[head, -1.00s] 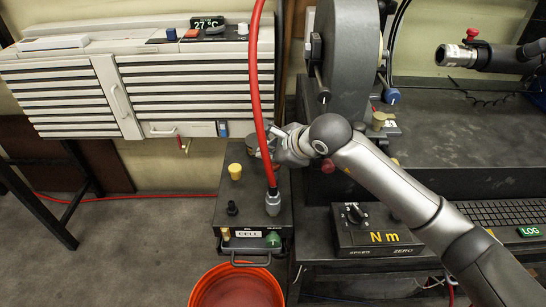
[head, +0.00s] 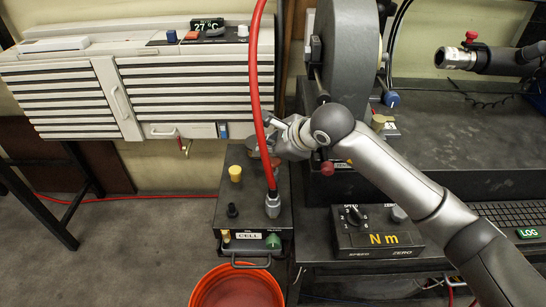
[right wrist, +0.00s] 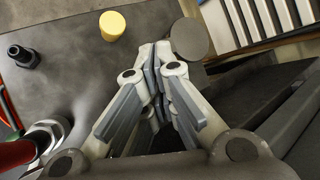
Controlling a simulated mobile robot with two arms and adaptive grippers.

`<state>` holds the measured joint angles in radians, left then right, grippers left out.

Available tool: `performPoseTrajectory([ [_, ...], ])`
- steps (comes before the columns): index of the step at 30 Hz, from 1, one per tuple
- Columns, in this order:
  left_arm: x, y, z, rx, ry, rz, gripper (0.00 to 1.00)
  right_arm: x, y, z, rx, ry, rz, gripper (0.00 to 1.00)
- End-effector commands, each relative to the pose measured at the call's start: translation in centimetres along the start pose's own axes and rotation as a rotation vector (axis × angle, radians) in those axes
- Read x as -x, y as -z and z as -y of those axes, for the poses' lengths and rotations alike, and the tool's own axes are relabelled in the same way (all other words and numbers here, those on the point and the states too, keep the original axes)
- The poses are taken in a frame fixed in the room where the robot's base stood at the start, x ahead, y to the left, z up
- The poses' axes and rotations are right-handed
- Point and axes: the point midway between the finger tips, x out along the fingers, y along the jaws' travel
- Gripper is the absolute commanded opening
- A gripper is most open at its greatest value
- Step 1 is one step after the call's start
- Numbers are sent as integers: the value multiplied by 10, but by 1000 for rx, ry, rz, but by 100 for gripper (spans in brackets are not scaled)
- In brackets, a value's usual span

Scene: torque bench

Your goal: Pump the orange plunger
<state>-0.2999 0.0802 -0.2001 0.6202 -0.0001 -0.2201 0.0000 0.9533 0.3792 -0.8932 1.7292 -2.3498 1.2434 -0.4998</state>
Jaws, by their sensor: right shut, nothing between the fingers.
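No part is clearly an orange plunger. A yellow-orange round knob (head: 235,172) stands upright on top of the dark box marked CELL (head: 224,213); it also shows in the right wrist view (right wrist: 112,25). My right gripper (head: 268,143) is over the far right part of this box, partly behind the red hose. In the right wrist view its fingers (right wrist: 160,52) are together and empty. A grey-brown disc (right wrist: 189,38) lies just beyond the fingertips; whether they touch it I cannot tell. The yellow knob stands apart from the fingers. My left gripper is not in view.
A red hose (head: 255,90) runs down to a metal fitting (head: 272,206) on the box. A black fitting (head: 232,210) stands beside it. An orange bucket (head: 199,292) is below. The Nm console (head: 350,238) and a large grey wheel housing (head: 350,60) stand to the right.

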Motion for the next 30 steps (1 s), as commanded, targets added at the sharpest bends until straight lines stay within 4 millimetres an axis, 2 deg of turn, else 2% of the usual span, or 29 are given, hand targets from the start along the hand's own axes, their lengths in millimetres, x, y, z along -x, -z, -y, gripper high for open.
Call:
performPoseTrajectory([
  [14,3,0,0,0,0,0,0,6,-5,4,1,2,3,0],
  [30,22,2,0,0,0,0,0,38,-28,27,1,2,3,0],
])
